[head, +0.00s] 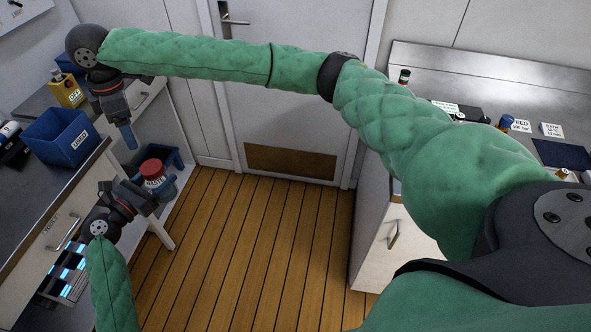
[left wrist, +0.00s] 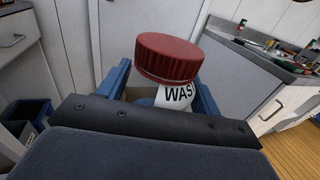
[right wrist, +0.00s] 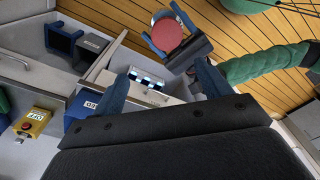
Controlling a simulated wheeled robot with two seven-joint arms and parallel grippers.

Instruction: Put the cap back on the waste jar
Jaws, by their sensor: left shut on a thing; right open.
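The waste jar (head: 155,183) is upright or nearly so, with its white label facing up the picture's front. The red cap (head: 152,168) sits on top of the jar; the left wrist view shows the cap (left wrist: 167,58) right above the label (left wrist: 178,95). I cannot tell whether it is screwed tight. My left gripper (head: 148,191) is shut on the jar, one blue finger on each side below the cap. My right gripper (head: 128,136) is open and empty, above and apart from the cap. The right wrist view shows the cap's round top (right wrist: 167,35) beyond its fingers.
A blue USED box (head: 55,132) and a yellow OFF device (head: 66,93) stand on the left counter. A blue bin (right wrist: 65,40) is low by the cabinet. A right-hand bench (head: 450,75) carries small items. The wooden floor (head: 235,240) between is clear.

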